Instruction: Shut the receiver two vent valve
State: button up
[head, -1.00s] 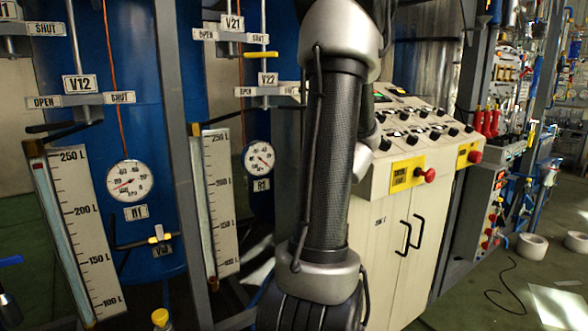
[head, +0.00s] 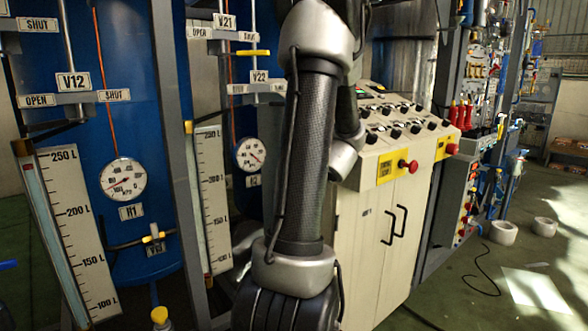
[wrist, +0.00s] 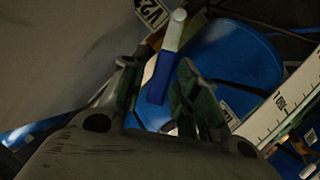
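In the wrist view, my gripper (wrist: 158,72) is open, its two fingers apart. A lever with a blue grip (wrist: 160,78) and a pale end (wrist: 175,30) shows in the gap between them; I cannot tell whether they touch it. A tag (wrist: 152,12) beside it starts with "V2"; its last digit is cut off. In the head view, my gripper is out of sight and my arm stands in front of the second receiver. The V21 tag (head: 234,22) has a yellow lever (head: 253,53) below it, lying level. The V22 tag (head: 259,76) is lower, its plate partly covered by my arm.
The V12 tag (head: 73,82) and gauge R1 (head: 122,180) are on the left blue receiver. Gauge R2 (head: 249,154) is beside a level scale (head: 210,200). A control cabinet (head: 375,235) stands right of my arm. Open floor with white rolls (head: 503,232) lies at right.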

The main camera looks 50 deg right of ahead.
jog(key=shift+s, duration=0.1)
jog(key=v, duration=1.2)
